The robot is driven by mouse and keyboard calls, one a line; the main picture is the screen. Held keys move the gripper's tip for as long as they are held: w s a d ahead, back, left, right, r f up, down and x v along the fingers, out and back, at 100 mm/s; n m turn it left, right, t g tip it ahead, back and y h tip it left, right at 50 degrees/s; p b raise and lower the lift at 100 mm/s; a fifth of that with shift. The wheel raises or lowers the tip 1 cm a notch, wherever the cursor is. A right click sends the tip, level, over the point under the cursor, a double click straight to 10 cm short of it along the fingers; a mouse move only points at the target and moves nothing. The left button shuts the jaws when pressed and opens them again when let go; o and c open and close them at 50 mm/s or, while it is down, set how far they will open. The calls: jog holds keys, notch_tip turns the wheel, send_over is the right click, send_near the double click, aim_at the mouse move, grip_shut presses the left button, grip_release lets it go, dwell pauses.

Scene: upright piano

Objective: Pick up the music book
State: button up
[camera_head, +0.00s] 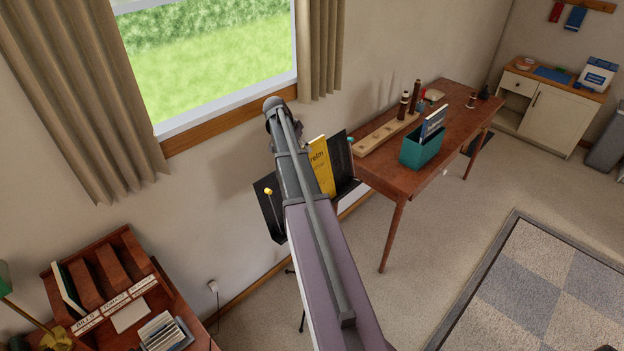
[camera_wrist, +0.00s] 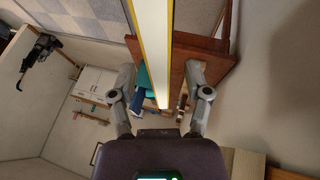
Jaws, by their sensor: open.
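The music book is yellow with dark lettering (camera_head: 321,168) and stands upright on a black music stand (camera_head: 271,212) below the window. My arm crosses in front of the stand in the head view and hides part of it; my gripper is hidden there. In the wrist view the book (camera_wrist: 151,40) is seen edge-on, with white pages between yellow covers. My gripper (camera_wrist: 160,72) is open, with one finger on each side of the book. Gaps show between the book and both fingers, so it is not clasped.
A wooden table (camera_head: 393,178) stands right of the stand, bearing a teal box (camera_head: 424,151) with books and a long wooden block (camera_head: 386,133). A desk with a labelled sorter (camera_head: 110,283) is at lower left. Carpeted floor is clear between the table and the checkered rug (camera_head: 530,290).

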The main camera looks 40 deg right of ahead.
jog(key=shift+f, duration=0.25)
dwell(0.4)
grip_shut()
